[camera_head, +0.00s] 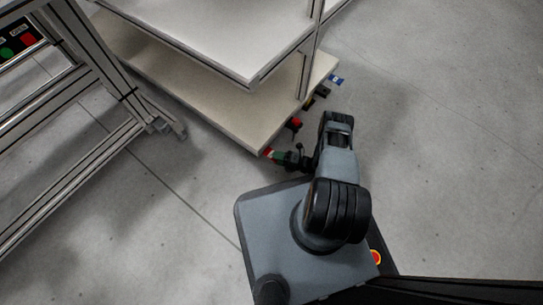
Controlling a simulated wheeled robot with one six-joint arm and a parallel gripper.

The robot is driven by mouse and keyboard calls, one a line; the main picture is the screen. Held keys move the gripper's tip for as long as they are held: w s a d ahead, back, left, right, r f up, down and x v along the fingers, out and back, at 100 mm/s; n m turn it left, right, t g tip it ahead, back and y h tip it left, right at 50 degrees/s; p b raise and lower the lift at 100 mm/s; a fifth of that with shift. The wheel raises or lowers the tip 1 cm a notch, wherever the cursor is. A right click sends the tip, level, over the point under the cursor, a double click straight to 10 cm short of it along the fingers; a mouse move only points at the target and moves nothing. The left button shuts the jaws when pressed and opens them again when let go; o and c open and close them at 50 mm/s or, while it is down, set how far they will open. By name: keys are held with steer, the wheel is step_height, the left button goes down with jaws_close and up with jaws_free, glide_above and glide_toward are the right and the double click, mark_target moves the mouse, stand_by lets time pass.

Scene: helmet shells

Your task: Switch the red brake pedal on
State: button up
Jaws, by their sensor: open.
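A small red part (295,122) with black below it sticks out from under the lower shelf edge of the white rack. It looks like a brake pedal. A second small red and white piece (268,153) shows at the near corner of that shelf, beside a green part (280,156). My gripper (287,159) is low by this corner, at the end of my bent grey and black arm. It is open, but its fingers are small and dark here. I cannot tell whether it touches the red and white piece or the green part.
The white two-level rack (190,85) stands just ahead of my base. A blue and white part (335,80) sticks out farther along its lower edge. A metal frame (75,150) with a green and red button panel (18,45) stands left. The grey floor at right is clear.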

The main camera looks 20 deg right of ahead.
steer(key=shift+w+a, duration=0.35)
steer(key=shift+a, duration=0.15)
jaws_close()
stand_by(0.3)
